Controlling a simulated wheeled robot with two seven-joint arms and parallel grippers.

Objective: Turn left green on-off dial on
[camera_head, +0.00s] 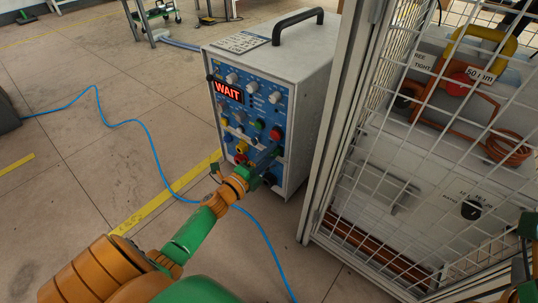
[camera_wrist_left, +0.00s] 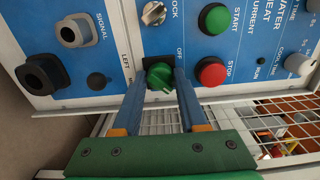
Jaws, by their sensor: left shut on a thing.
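In the head view my left gripper (camera_head: 268,156) reaches the lower part of the heater (camera_head: 300,85), and hides the dial. Only a piece of my right arm shows at the right edge; its gripper is out of view.
The heater's red display (camera_head: 227,90) reads WAIT. A white mesh cage (camera_head: 440,170) stands close to the right of the heater. A blue cable (camera_head: 150,150) lies on the floor to the left, where the floor is mostly clear. Dark sockets (camera_wrist_left: 40,73) lie beside the dial.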

